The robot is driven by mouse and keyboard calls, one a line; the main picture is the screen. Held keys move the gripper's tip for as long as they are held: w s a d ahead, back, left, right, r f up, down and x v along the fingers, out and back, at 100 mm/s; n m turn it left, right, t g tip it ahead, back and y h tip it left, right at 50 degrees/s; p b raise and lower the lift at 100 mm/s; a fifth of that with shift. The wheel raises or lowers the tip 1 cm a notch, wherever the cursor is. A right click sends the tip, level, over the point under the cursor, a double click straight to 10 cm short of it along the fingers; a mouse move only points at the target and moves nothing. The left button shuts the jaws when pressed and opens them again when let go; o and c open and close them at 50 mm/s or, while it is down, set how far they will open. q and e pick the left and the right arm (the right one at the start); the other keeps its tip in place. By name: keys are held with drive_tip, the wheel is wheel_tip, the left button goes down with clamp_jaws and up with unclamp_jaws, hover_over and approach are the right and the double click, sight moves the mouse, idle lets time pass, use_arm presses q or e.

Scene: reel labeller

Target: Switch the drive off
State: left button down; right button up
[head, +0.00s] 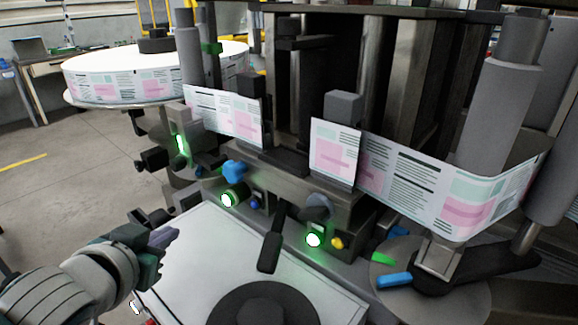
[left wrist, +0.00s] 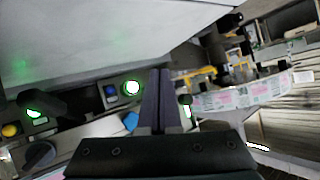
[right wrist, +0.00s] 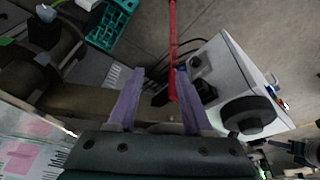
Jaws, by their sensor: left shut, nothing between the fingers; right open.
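The labeller's control front carries a green-lit button (head: 228,199) with a small blue button (head: 254,203) beside it. Further right are a grey round knob (head: 318,207), a second green-lit button (head: 313,239) and a yellow button (head: 337,242). A black lever (head: 270,250) hangs between the two lit buttons. Which control belongs to the drive is not readable. My left gripper (head: 172,236) is shut and empty, left of the controls and apart from them. In the left wrist view the first lit button (left wrist: 132,87) shows just left of its fingertips. My right gripper (right wrist: 157,85) is open and empty.
A white panel with a black disc (head: 262,305) lies below the controls. The label web (head: 420,180) runs across the machine's front, and a large label reel (head: 150,72) stands at the back left. In the right wrist view are a teal crate (right wrist: 110,25) and a red bar (right wrist: 173,45).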

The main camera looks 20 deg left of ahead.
sight(229, 199)
use_arm(q)
drive_tip(key=w+d+b, duration=0.1)
drive_tip(key=w, duration=0.1)
drive_tip(key=w+b, duration=0.1)
drive_tip(key=w, duration=0.1)
drive_tip(key=w+d+b, duration=0.1)
drive_tip(key=w, duration=0.1)
drive_tip(key=shift+w+d+f, duration=0.15)
drive_tip(key=shift+d, duration=0.15)
drive_tip(key=shift+w+d+b, duration=0.3)
drive_tip(key=shift+w+b, duration=0.15)
drive_tip(key=shift+w, duration=0.35)
idle(0.6)
idle(0.5)
drive_tip(key=shift+w+d, duration=0.15)
drive_tip(key=shift+w, duration=0.25)
